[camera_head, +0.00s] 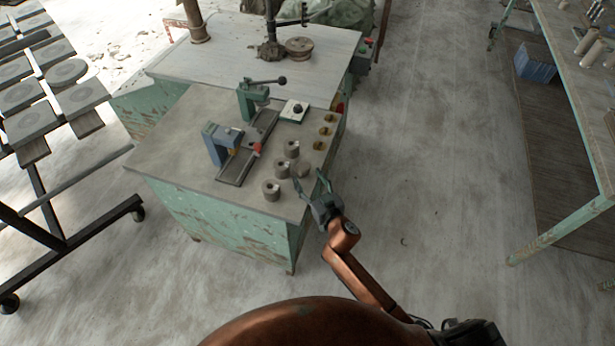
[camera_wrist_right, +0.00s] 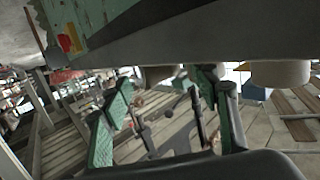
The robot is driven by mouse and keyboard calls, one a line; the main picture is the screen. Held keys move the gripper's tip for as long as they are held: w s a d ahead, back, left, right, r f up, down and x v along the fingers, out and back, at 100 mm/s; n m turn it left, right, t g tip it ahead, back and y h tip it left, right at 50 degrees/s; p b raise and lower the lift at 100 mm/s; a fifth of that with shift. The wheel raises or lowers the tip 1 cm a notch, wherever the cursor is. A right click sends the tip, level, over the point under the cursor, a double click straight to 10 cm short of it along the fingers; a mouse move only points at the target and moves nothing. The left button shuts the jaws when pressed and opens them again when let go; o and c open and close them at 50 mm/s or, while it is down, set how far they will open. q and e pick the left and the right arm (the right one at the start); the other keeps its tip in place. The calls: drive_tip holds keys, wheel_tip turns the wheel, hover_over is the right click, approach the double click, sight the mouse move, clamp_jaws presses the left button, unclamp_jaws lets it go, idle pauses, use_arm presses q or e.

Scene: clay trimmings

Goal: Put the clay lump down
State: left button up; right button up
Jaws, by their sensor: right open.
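A small grey clay lump (camera_head: 302,170) with no hole that I can make out rests on the grey worktop, close to its right edge. My right gripper (camera_head: 311,182) is open and empty at that edge, its fingers pointing toward the lump and apart from each other. In the right wrist view, the two green-padded fingers (camera_wrist_right: 165,84) are spread with nothing held between them. My left gripper is not in view.
Grey cylinders with dark holes (camera_head: 271,190) stand left of the lump on the green bench (camera_head: 170,165). A fixture with a blue-grey block (camera_head: 219,145) and a lever clamp (camera_head: 252,95) stands behind them. Open floor lies right of the bench.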

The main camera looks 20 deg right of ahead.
drive_tip(key=p+v, duration=0.1)
drive_tip(key=v, duration=0.9)
drive_tip(key=shift+s, duration=0.3)
